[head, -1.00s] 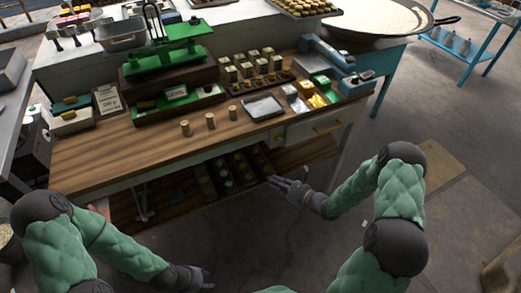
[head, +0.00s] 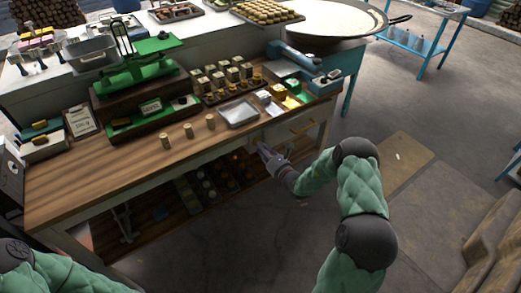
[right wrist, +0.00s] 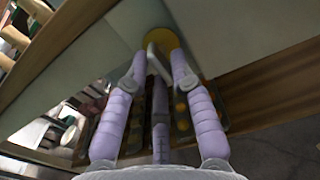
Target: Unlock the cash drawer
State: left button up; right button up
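The cash drawer (head: 286,130) is set in the right front of the wooden counter, under its top, and is closed. Its brass handle (head: 302,125) is on the right of its front. My right gripper (head: 265,150) is at the left part of the drawer front and hides what is there. In the right wrist view a round brass plate (right wrist: 174,43) sits on the pale front, just beyond my right gripper (right wrist: 161,68). Its fingertips are apart, with a small pale piece between them; I cannot tell if this is a key. My left gripper is out of view.
The wooden counter (head: 90,179) holds a green scale (head: 137,67), small cylinders, a metal tray (head: 239,112) and a blue-grey device (head: 305,60). A lower shelf with jars is under it. The floor to the right of my right arm is mostly clear.

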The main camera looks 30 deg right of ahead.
jog(key=shift+w+a, duration=0.1)
jog(key=shift+w, duration=0.9)
grip_shut()
